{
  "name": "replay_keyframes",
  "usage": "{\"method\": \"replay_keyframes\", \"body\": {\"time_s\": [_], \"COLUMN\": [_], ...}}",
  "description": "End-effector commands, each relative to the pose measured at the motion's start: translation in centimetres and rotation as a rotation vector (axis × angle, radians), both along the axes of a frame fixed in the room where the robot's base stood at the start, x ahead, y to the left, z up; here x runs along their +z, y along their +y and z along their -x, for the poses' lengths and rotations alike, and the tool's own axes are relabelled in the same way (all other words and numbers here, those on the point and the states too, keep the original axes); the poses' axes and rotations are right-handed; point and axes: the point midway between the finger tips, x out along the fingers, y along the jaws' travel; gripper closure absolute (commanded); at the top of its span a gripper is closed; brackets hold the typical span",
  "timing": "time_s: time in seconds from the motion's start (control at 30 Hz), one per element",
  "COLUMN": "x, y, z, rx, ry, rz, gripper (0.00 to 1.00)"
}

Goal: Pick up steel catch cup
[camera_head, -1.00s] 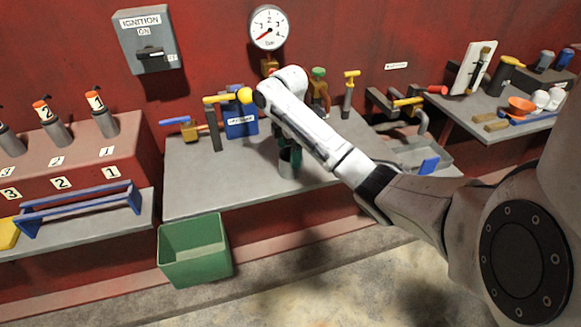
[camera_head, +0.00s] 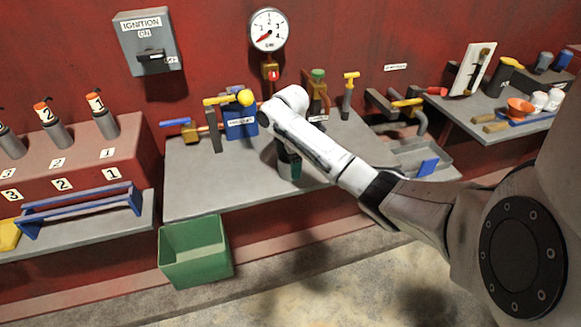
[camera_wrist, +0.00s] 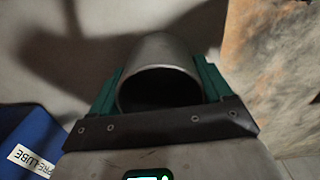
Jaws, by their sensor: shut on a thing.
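The steel catch cup (camera_wrist: 160,58) is a grey metal cylinder with a round, dark open mouth facing the wrist camera. It fills the space between the two green fingers of my gripper (camera_wrist: 160,80). The fingers are shut on its sides. In the head view my gripper (camera_head: 289,166) is low over the front part of the grey bench (camera_head: 235,184). There the cup is mostly hidden by my gripper and arm, and I cannot tell whether it touches the bench.
A blue PRE LUBE box (camera_head: 241,127) and a yellow-handled lever (camera_head: 213,128) stand behind left. Valves with green (camera_head: 318,74) and yellow (camera_head: 351,75) tops stand behind right. A green bin (camera_head: 195,252) is below the bench's front edge. The bench's left part is clear.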

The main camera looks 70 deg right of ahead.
Motion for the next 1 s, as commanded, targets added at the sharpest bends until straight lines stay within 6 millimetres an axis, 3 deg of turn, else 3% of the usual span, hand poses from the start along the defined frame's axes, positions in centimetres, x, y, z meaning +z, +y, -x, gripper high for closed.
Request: {"method": "replay_keyframes", "body": {"time_s": [0.2, 0.57, 0.8, 0.93, 1.0], "x": [0.0, 0.6, 3.3, 5.2, 7.3], "y": [0.0, 0.0, 0.1, 0.8, 1.2], "z": [0.0, -0.1, 0.0, 1.6, 2.6], "rx": [0.000, 0.001, 0.001, -0.001, -0.003], "ry": [-0.001, -0.001, -0.004, -0.005, -0.003], "rz": [0.001, 0.001, 0.001, -0.001, 0.001], "gripper": [0.54, 0.54, 0.54, 0.54, 0.54]}}
